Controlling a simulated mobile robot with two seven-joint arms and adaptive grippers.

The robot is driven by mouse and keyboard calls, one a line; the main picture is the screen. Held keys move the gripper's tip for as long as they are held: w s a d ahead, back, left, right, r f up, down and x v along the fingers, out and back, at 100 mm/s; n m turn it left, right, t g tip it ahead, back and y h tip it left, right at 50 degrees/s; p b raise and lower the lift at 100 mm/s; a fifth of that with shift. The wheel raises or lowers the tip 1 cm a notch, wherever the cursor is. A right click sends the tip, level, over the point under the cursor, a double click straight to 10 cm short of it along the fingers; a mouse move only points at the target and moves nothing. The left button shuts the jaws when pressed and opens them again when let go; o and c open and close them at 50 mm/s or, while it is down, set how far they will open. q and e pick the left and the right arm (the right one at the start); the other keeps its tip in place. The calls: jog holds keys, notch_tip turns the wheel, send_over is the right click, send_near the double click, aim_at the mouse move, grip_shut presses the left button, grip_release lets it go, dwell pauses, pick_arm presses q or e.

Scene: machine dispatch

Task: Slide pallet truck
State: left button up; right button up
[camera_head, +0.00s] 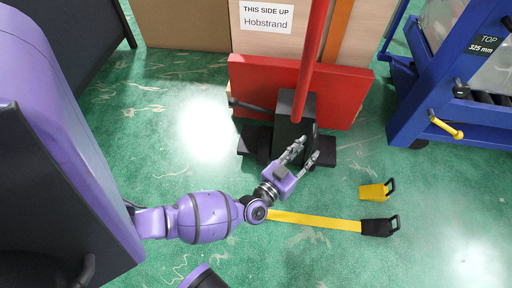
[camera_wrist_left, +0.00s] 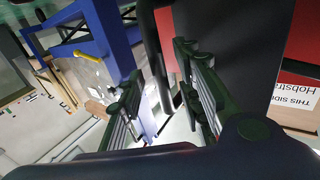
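The pallet truck stands at the top centre, with a red body (camera_head: 345,92), a black pump housing (camera_head: 287,122) and a red handle shaft (camera_head: 312,55) rising toward me. My left gripper (camera_head: 308,150) is at the near right side of the black housing, its two fingers spread apart. In the left wrist view my left gripper (camera_wrist_left: 158,85) also shows its fingers apart, with a dark bar (camera_wrist_left: 150,45) behind the gap and a black block (camera_wrist_left: 235,45) at the right. I cannot tell whether a finger touches the truck. My right gripper is out of view.
A labelled carton (camera_head: 265,42) stands behind the handle, with a brown box (camera_head: 180,22) beside it. A blue frame (camera_head: 420,105) with a yellow lever (camera_head: 447,129) is at right. A yellow strap (camera_head: 315,220) and a yellow buckle piece (camera_head: 373,191) lie on the green floor.

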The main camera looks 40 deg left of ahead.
pick_arm(q)
jog(key=shift+w+b, duration=0.4)
jog(key=shift+w, duration=0.9)
grip_shut()
